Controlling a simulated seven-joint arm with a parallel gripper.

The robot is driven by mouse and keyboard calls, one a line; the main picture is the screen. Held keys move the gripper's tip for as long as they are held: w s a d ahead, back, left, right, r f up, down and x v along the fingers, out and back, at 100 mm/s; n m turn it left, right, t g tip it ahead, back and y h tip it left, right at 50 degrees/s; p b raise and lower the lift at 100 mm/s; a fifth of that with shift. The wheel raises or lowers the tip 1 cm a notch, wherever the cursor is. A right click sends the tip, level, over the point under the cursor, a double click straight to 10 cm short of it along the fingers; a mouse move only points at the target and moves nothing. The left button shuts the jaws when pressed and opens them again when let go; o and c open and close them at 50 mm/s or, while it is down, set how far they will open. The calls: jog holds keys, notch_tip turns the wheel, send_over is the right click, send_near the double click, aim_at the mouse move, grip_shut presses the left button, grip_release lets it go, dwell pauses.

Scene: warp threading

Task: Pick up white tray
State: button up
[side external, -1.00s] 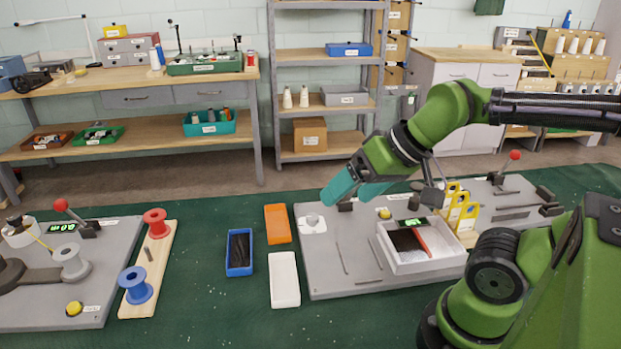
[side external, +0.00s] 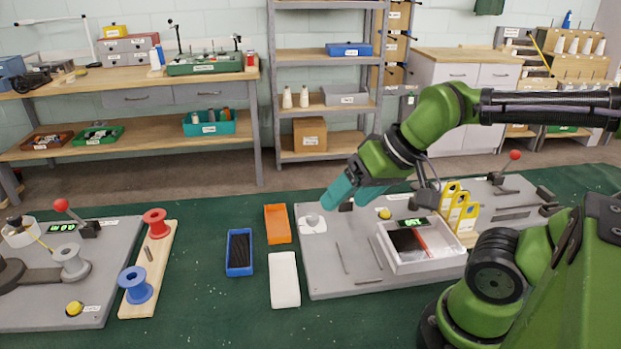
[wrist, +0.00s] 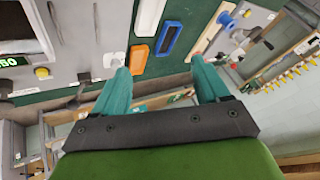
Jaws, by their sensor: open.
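A long, narrow white tray (side external: 284,280) lies on the green cloth, left of the grey board, in the side view. It also shows at the top of the wrist view (wrist: 149,15), partly cut off by the frame edge. My gripper (side external: 337,197) is above the left part of the grey board, behind and to the right of the tray and apart from it. In the wrist view my gripper's teal fingers (wrist: 160,70) are spread with nothing held between them.
An orange tray (side external: 277,224) and a blue tray (side external: 239,252) with dark contents lie beside the white tray. A larger white box (side external: 430,263) sits on the grey board (side external: 325,275). A wooden strip with spools (side external: 148,262) stands left. Green cloth is clear in front.

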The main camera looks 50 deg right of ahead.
jog(key=w+a+f+n+g, duration=0.2)
jog(key=w+f+n+g, duration=0.15)
jog(key=w+n, duration=0.35)
jog(key=n+g+h, duration=0.2)
jog(key=n+g, duration=0.1)
jog(key=n, duration=2.1)
send_over(284, 282)
notch_tip(284, 282, down, 2)
jog(key=f, duration=1.1)
jog(key=shift+d, duration=0.2)
jog(key=shift+a+f, duration=0.15)
jog(key=shift+f, duration=3)
